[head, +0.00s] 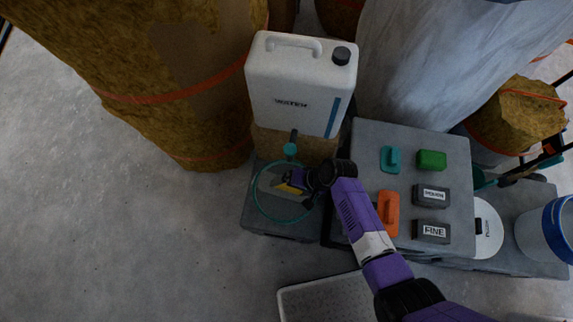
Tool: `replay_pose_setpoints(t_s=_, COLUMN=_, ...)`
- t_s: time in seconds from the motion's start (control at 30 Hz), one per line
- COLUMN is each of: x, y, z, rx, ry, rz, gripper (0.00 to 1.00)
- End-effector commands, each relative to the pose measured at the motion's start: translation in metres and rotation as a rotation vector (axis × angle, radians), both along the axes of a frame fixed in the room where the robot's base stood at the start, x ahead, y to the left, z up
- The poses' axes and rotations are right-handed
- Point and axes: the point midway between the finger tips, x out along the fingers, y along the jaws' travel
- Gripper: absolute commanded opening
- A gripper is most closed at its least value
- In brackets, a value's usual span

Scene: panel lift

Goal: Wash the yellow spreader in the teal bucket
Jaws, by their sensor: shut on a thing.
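The teal bucket (257,203) shows as a teal rim on a low grey block, left of the larger grey block. My gripper (300,184) is over the right part of the bucket's rim, reached from the right by my purple arm. It is shut on the yellow spreader (288,188), whose yellow part shows just left of the jaws, inside the rim's outline. A paler grey area lies beside it in the bucket. How deep the spreader sits, and whether it touches the bucket, I cannot tell.
A white water canister (300,85) stands behind the bucket, with a teal tap (290,150) above the rim. The grey block (440,160) at right bears a teal tool (390,159), a green block (432,159), an orange float (388,213) and dark sanding blocks (431,231). Floor at left is clear.

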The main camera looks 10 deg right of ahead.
Motion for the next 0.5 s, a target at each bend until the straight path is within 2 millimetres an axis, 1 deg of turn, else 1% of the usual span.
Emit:
replay_pose_setpoints(t_s=0.03, x=0.0, y=0.0, z=0.004, rx=0.001, ry=-0.001, rz=0.0, gripper=0.52)
replay_pose_setpoints(t_s=0.33, x=0.0, y=0.0, z=0.011, rx=0.001, ry=-0.001, rz=0.0, gripper=0.52)
replay_pose_setpoints(t_s=0.5, x=0.0, y=0.0, z=0.026, rx=0.0, ry=-0.001, rz=0.0, gripper=0.52)
